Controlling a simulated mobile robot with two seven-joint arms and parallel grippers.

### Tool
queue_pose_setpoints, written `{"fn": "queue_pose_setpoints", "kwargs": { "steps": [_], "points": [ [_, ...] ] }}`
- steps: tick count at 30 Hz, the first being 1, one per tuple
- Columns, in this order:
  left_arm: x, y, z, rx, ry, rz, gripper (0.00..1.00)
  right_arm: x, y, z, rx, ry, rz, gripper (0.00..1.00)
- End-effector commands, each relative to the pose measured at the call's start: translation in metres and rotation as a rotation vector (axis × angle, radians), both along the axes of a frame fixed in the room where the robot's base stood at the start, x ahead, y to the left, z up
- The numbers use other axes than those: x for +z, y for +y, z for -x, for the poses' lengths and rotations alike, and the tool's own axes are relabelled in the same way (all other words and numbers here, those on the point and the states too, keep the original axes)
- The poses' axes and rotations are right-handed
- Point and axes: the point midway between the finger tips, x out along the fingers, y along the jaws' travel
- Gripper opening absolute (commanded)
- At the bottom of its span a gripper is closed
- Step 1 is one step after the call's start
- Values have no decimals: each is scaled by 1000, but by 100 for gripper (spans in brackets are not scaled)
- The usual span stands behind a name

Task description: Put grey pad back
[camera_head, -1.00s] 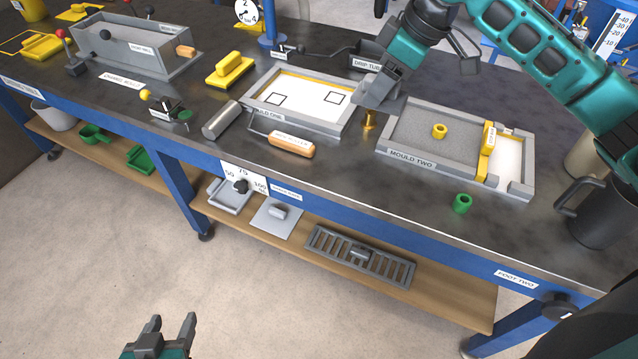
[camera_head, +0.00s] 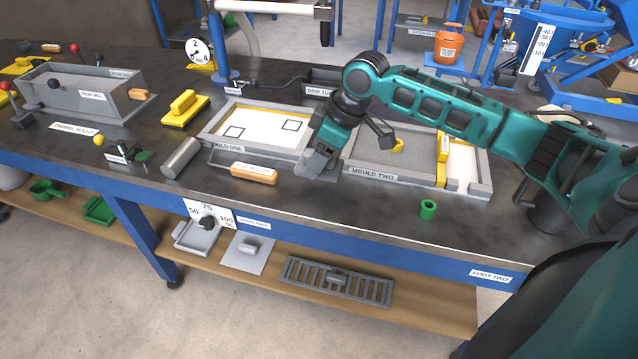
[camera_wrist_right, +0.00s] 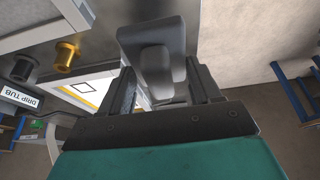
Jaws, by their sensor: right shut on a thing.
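My right gripper (camera_head: 318,168) is over the front of the bench, at the gap between mould one (camera_head: 218,136) and mould two (camera_head: 478,172). In the right wrist view its two fingers (camera_wrist_right: 162,88) are shut on the handle of a grey pad (camera_wrist_right: 150,35). The pad's flat plate shows beyond the fingertips. My left gripper is not in view.
The lower shelf (camera_head: 420,308) holds a grey tray (camera_head: 198,236), a grey handled plate (camera_head: 249,252) and a grate (camera_head: 338,282).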

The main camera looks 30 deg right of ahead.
Motion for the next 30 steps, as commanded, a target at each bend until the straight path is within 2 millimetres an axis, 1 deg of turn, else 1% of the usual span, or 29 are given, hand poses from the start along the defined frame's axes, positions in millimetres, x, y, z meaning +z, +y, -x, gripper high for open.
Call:
{"fn": "queue_pose_setpoints", "kwargs": {
  "steps": [1, 5, 7, 12, 15, 18, 25, 29, 30],
  "points": [
    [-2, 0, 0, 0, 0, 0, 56, -8, 0, 0, 0, 1, -1, 34],
    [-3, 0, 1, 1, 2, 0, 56, -16, 1, 0, 1, 0, -1, 34],
    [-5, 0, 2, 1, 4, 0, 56, -24, 1, 0, 0, 1, -2, 34],
    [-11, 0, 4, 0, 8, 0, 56, -56, 1, 0, 1, 2, -1, 34],
    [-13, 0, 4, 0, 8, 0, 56, -67, 1, 0, 0, 1, -2, 34],
    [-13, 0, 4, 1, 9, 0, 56, -71, 1, 0, 0, -2, -1, 34],
    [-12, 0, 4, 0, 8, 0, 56, -70, 1, 0, 1, -2, -1, 34],
    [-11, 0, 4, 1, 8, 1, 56, -74, 1, 0, 1, 0, -1, 34],
    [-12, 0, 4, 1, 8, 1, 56, -73, 1, 0, 1, -1, 0, 67]
  ]
}}
